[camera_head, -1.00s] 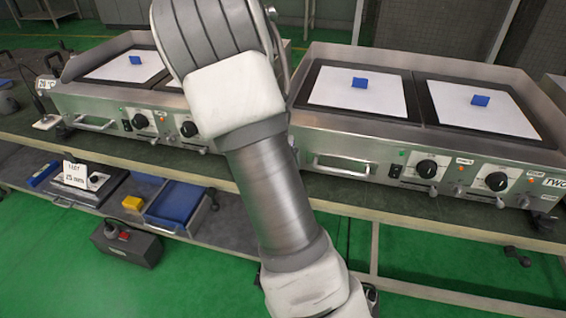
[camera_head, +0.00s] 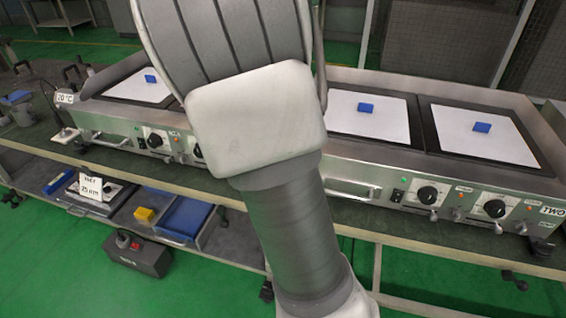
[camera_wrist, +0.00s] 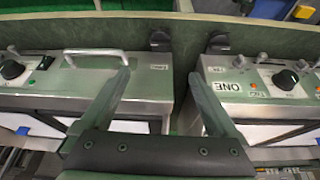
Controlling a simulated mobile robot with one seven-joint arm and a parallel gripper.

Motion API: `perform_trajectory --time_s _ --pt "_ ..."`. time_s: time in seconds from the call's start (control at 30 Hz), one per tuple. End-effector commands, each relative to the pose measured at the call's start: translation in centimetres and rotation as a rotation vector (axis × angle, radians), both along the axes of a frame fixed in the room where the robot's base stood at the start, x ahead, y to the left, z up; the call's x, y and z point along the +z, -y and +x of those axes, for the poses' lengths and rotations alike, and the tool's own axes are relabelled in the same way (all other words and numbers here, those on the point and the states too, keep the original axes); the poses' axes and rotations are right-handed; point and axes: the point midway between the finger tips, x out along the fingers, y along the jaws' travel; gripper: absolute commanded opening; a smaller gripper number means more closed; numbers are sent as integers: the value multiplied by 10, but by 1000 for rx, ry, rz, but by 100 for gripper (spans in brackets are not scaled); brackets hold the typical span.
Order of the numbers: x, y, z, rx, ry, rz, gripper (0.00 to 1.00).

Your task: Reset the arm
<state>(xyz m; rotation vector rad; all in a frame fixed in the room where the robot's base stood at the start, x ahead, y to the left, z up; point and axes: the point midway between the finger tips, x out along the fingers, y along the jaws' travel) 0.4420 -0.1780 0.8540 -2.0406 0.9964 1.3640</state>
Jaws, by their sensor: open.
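My arm (camera_head: 275,165) crosses the middle of the head view and hides part of the left heating unit and the gap between the units. My gripper (camera_wrist: 158,75) shows in the wrist view. Its two dark fingers are apart with nothing between them. They point at the gap between the two units, over the dark bench. The head view does not show the gripper.
The left unit (camera_head: 125,117) and right unit (camera_head: 372,152) stand on the bench. Blue blocks lie on white sheets on them, one at far right (camera_head: 482,127). The shelf below holds a blue tray (camera_head: 184,217) and a yellow block (camera_head: 144,214). A dark box (camera_head: 137,254) is on the green floor.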

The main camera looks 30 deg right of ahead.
Motion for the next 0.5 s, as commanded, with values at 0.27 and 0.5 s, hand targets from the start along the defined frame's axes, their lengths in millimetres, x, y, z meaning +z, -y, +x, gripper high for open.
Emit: perform_trajectory --time_s 0.27,0.5 --pt "0 0 0 1 0 1 95" --pt "15 -27 -13 79 8 83 95"
